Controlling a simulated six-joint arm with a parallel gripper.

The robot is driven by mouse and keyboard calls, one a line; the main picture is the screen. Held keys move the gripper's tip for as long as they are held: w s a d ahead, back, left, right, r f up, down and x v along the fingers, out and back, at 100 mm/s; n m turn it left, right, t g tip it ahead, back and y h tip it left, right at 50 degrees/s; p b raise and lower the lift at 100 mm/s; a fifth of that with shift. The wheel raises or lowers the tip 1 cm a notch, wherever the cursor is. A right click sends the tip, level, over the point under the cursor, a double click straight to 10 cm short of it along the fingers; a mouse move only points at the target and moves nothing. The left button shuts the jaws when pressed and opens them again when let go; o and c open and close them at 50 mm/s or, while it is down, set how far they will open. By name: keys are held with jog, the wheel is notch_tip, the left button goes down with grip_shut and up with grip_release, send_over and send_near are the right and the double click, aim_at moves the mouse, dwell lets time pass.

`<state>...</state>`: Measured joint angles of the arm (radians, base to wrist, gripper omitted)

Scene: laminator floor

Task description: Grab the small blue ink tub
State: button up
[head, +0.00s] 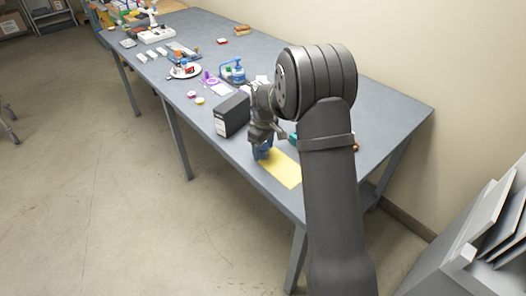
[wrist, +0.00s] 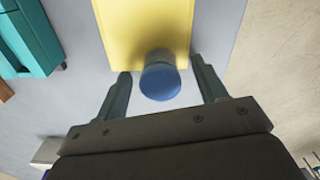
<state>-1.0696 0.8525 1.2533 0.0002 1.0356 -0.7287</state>
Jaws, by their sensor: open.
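The small blue ink tub (wrist: 160,82) stands at the near end of a yellow sheet (wrist: 145,25) in the wrist view. In the head view the tub (head: 262,152) is a small blue shape, partly hidden by my gripper, at the end of the yellow sheet (head: 281,170). My gripper (wrist: 160,80) is open, with one finger on each side of the tub. A gap shows between the tub and each finger in the wrist view. I cannot tell the exact height of the fingertips relative to the tub.
A dark box file (head: 232,115) stands close to my gripper. A teal object (wrist: 28,38) lies left of the yellow sheet in the wrist view.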

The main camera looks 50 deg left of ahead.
jog(key=shift+f, duration=0.1)
jog(key=c, duration=1.1)
